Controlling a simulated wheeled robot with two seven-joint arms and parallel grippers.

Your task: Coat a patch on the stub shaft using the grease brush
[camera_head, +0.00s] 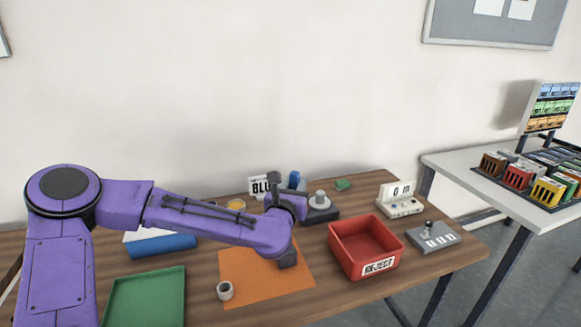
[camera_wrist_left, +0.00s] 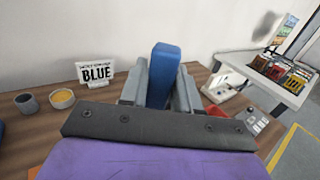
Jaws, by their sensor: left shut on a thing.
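My left gripper (camera_head: 292,188) is shut on a blue block-like handle (camera_head: 294,180), which I take to be the grease brush. The handle also stands between the fingers in the left wrist view (camera_wrist_left: 163,75). Its bristles are hidden. A short grey upright cylinder (camera_head: 320,197), apparently the stub shaft, stands on a dark base (camera_head: 322,215) just right of the gripper. I cannot tell whether the brush touches it. A dish with yellow content (camera_head: 236,205), likely grease, is left of the gripper, partly behind my arm; it shows in the wrist view (camera_wrist_left: 62,98). My right gripper is not in view.
A green tray (camera_head: 145,297) is at front left. A BLUE sign (camera_wrist_left: 97,73) stands behind. A control box (camera_head: 433,237) is at right.

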